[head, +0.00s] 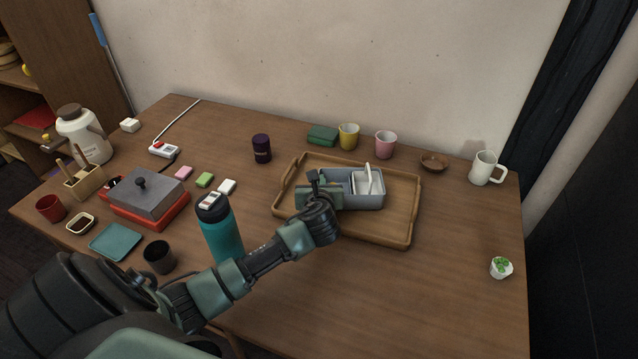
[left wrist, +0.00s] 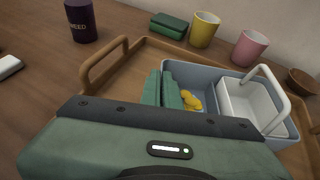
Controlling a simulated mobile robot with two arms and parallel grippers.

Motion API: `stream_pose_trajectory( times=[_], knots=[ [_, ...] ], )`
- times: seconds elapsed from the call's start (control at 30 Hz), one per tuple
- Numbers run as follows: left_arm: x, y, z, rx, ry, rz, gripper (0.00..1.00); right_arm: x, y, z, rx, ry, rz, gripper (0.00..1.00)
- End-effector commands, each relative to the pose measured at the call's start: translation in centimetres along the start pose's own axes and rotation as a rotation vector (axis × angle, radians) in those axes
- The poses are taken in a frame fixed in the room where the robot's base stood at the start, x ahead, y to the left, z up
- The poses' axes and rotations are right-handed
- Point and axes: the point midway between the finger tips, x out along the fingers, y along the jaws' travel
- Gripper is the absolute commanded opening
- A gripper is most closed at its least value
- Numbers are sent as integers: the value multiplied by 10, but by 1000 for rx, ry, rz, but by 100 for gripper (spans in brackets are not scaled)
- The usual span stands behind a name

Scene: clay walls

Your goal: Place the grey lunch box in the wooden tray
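The grey lunch box (head: 362,203) is upright within the outline of the wooden tray (head: 403,225); I cannot tell whether its base touches the tray floor. It also shows in the left wrist view (left wrist: 215,71), holding a white handled container (left wrist: 252,105) and something yellow (left wrist: 190,100). My left gripper (head: 318,178) is at the lunch box's left end. In the left wrist view its two green fingers (left wrist: 166,90) are close together at the left wall and look shut on it. The near side of the box is hidden there by my gripper body. My right gripper is out of view.
A purple cup (head: 261,148), green box (head: 322,135), yellow cup (head: 348,136) and pink cup (head: 385,144) stand behind the tray. The table's front right is mostly clear.

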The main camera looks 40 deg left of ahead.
Motion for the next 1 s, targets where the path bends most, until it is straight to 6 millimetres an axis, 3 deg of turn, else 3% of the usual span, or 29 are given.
stream_pose_trajectory(
  times=[0.37, 0.43, 0.47, 0.83, 1.0],
  knots=[
    [2, 0, -3, -1, -3, 0, 0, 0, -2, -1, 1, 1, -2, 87],
    [2, 0, -3, -1, -2, 0, 22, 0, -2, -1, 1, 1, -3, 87],
    [2, 0, -3, -1, -2, 0, 24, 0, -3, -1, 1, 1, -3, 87],
    [-1, 0, 0, -1, -2, -1, 24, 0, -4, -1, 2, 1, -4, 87],
    [-26, -1, 0, 1, -2, -4, 24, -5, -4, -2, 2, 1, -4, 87]
  ],
)
